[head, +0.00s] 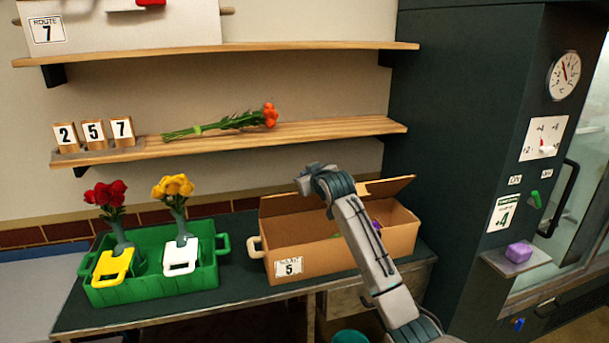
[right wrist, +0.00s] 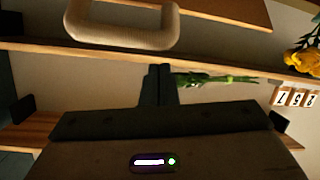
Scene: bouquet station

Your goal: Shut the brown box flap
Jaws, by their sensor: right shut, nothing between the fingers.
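The brown box (head: 340,260) stands on the dark table with a "5" label on its front. Its flap (head: 388,188) is raised along the far side, so the box is open at the top. My right arm crosses in front of the box and hides part of the flap. My right gripper (head: 308,178) is at the flap's height, near its left part; I cannot tell whether they touch. In the right wrist view my gripper's fingers (right wrist: 156,85) are together and hold nothing. My left gripper is not in view.
A green crate (head: 150,290) with red and yellow flowers stands left of the box. A shelf (head: 330,127) above bears an orange bouquet (head: 230,122) and number blocks (head: 93,131). A dark cabinet (head: 470,130) stands close on the right.

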